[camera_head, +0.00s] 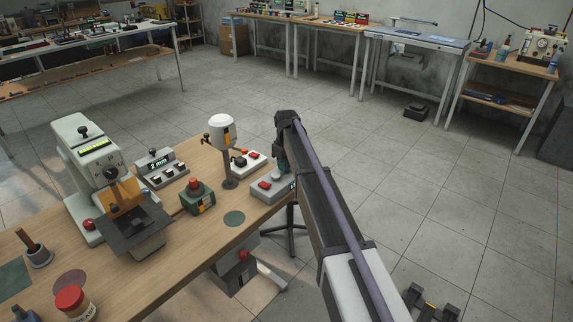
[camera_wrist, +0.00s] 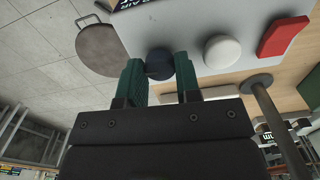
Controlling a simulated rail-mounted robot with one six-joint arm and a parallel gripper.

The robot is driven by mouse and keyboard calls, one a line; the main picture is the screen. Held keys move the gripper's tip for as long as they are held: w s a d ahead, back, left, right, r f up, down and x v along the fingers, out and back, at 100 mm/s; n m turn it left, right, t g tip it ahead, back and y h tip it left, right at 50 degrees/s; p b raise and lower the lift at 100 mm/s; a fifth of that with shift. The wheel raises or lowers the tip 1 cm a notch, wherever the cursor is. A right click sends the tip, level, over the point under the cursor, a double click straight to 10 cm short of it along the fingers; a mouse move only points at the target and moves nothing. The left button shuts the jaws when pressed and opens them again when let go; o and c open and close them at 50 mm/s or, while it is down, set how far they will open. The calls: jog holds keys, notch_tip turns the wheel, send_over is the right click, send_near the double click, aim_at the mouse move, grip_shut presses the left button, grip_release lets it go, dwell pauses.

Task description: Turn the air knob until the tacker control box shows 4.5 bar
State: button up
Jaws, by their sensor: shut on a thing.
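My gripper (camera_wrist: 161,72) has two green fingers, one on each side of a dark round knob (camera_wrist: 158,62) on a light grey box. It is shut on this knob. In the head view my gripper (camera_head: 282,160) reaches down to the grey control box (camera_head: 265,194) at the table's right edge, and my arm hides the knob. In the wrist view the box face (camera_wrist: 190,25) carries a white round button (camera_wrist: 222,50) and a red switch (camera_wrist: 284,37). A dark display (camera_wrist: 135,4) with letters is cut off at the top edge, so no pressure value is readable.
A post with a white head (camera_head: 222,130) stands left of the box. A small box with a red and a dark button (camera_head: 250,160) lies behind it.

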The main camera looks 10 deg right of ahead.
jog(key=m, duration=0.5)
jog(key=shift+m, duration=0.3)
jog(key=m, duration=0.5)
jog(key=shift+m, duration=0.3)
jog(key=o, duration=0.9)
jog(key=shift+o, duration=0.2)
notch_tip(320, 180, up, 11)
jog(key=p, duration=1)
jog(key=shift+f+p, duration=0.15)
jog(key=shift+p, duration=0.25)
